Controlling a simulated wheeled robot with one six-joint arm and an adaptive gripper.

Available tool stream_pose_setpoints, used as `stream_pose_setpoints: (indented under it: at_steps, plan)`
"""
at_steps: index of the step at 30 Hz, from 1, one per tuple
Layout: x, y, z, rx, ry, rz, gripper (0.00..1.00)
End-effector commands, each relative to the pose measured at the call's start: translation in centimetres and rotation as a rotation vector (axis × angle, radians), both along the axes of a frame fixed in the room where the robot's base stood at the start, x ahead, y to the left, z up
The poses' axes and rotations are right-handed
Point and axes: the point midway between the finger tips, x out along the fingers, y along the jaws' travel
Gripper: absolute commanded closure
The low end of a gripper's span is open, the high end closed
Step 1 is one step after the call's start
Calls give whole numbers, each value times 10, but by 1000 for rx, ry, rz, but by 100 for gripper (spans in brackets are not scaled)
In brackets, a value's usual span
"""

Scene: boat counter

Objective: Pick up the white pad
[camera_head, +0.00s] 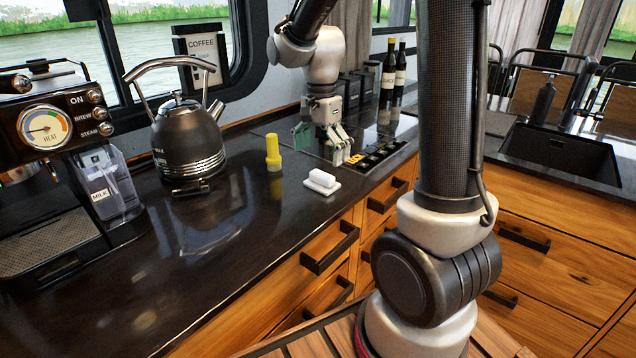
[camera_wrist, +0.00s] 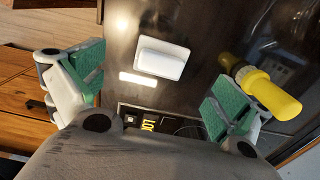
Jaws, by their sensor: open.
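The white pad (camera_head: 322,181) lies on the dark counter near its front edge, a small block with a wider flat base. In the wrist view the white pad (camera_wrist: 162,59) lies ahead of my gripper, between the lines of its two fingers and apart from both. My gripper (camera_head: 322,147) hangs over the counter behind and slightly right of the pad in the head view. In the wrist view my gripper (camera_wrist: 150,88) is open and empty, with green finger pads wide apart.
A yellow bottle (camera_head: 273,152) stands left of and behind the pad; it shows at the right in the wrist view (camera_wrist: 262,88). A kettle (camera_head: 188,140) and coffee machine (camera_head: 62,170) stand further left. Dark wine bottles (camera_head: 389,72) stand behind. A sink (camera_head: 562,155) is at right.

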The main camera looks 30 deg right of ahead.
Motion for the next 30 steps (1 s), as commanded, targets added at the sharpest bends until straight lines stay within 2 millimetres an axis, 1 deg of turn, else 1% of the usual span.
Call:
stream_pose_setpoints:
  at_steps: [8,12,15,18,23,24,26,30]
  plan:
    - [3,-3,-35,-1,4,-1,0]
    - [8,-7,-58,0,3,0,0]
    - [8,-7,-69,0,3,0,0]
    - [8,-7,-73,0,1,1,0]
    - [8,-7,-73,0,0,1,0]
    - [8,-7,-73,0,0,1,4]
    - [8,-7,-73,0,0,1,15]
    - [8,-7,-73,0,0,1,40]
